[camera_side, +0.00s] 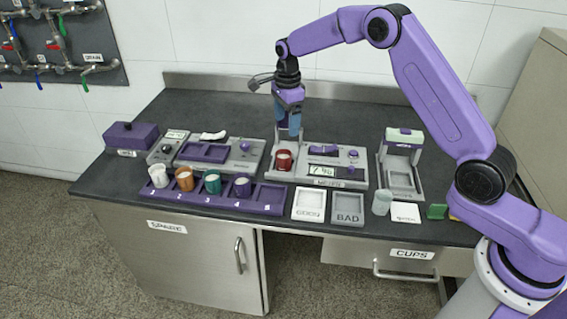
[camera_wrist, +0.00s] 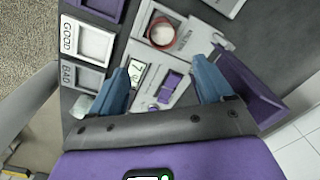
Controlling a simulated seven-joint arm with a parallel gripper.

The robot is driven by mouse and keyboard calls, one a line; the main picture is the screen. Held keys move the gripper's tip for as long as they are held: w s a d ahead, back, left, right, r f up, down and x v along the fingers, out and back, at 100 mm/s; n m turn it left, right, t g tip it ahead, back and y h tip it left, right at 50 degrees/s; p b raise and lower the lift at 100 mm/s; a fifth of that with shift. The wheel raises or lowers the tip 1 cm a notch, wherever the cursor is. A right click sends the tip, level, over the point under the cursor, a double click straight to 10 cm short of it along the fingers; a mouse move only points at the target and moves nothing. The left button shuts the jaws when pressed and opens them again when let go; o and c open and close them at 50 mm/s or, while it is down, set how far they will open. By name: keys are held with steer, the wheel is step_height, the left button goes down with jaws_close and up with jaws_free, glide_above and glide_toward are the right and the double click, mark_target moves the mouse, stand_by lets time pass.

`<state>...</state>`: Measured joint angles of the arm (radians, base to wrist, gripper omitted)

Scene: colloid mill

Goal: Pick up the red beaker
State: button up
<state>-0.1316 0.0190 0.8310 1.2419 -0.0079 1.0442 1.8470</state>
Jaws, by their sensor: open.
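The red beaker (camera_side: 284,159) stands upright on the left part of a grey instrument with a digital display (camera_side: 322,171), near the middle of the bench. In the wrist view I see the beaker (camera_wrist: 162,32) from above as a red ring with pale contents, beyond my fingertips. My gripper (camera_side: 289,128) points down above and slightly behind the beaker, apart from it. Its two blue fingers are spread with nothing between them, as the wrist view shows (camera_wrist: 164,68).
A purple rack (camera_side: 262,200) with white, orange, green and purple beakers stands front left. GOOD (camera_side: 308,204) and BAD (camera_side: 347,208) trays lie in front. A grey stand (camera_side: 400,165) is to the right, with a pale cup (camera_side: 382,202) before it.

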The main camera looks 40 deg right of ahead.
glide_above(285, 154)
steer(key=s+a, duration=0.1)
steer(key=s, duration=0.1)
step_height(285, 154, down, 7)
steer(key=shift+w+f, duration=0.15)
steer(key=shift+f, duration=1.45)
steer(key=shift+w+f, duration=0.15)
steer(key=shift+f, duration=1.45)
steer(key=c, duration=1.1)
steer(key=shift+c, duration=0.2)
steer(key=shift+r, duration=0.1)
